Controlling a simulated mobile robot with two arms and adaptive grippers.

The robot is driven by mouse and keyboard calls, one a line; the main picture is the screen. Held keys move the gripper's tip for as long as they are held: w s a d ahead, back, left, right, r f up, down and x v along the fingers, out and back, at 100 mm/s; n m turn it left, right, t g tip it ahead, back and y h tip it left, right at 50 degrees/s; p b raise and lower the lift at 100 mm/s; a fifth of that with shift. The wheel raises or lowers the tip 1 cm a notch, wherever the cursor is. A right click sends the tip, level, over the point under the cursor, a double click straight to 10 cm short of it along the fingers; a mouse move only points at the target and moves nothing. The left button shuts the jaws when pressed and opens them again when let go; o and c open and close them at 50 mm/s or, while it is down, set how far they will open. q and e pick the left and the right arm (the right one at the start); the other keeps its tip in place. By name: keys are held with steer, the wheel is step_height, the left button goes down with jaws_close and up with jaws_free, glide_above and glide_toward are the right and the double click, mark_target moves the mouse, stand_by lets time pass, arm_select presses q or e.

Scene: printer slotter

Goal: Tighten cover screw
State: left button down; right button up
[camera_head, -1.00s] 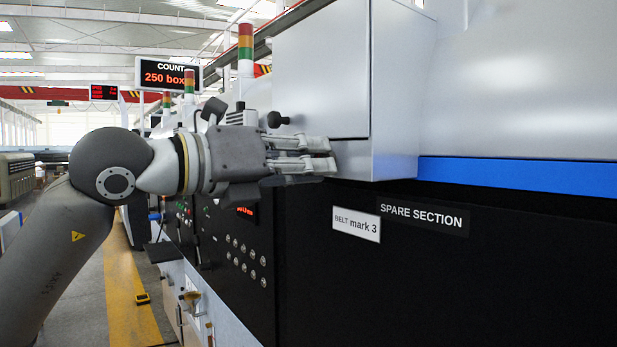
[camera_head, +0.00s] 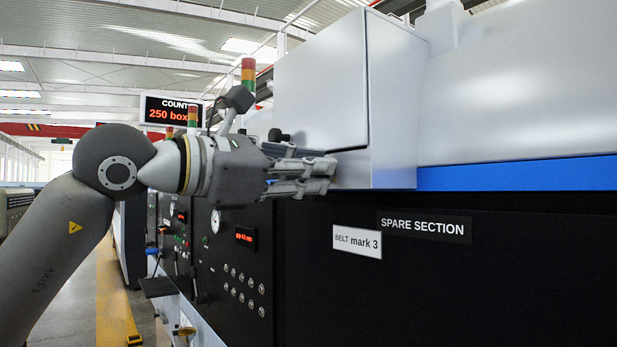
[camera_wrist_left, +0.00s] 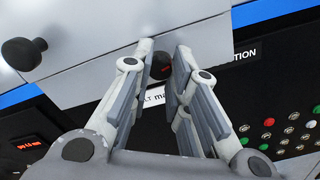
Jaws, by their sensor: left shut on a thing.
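My left gripper (camera_head: 332,176) reaches from the left to the lower part of the light grey cover box (camera_head: 320,85). In the left wrist view my left gripper (camera_wrist_left: 161,64) has its fingers closed around a dark round screw knob (camera_wrist_left: 162,66) at the cover's lower edge. In the head view the fingers hide this knob. A second dark knob (camera_wrist_left: 23,53) sticks out of the cover at the left of the wrist view, clear of the fingers. It also shows in the head view (camera_head: 277,135), just above the gripper. My right gripper is in neither view.
A black panel (camera_head: 450,290) with a "BELT mark 3" label (camera_head: 357,242) and a "SPARE SECTION" label (camera_head: 424,227) lies below the cover. A control panel with several buttons (camera_head: 240,285) is under my gripper. A blue strip (camera_head: 520,173) runs right.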

arm_select(q)
steer(key=m, duration=1.3)
steer(key=shift+f, duration=0.2)
stand_by(0.4)
steer(key=c, duration=1.3)
jaws_free()
steer(key=shift+w+r, duration=0.1)
steer(key=shift+c, duration=0.2)
steer(key=shift+r, duration=0.1)
steer(key=v, duration=1.2)
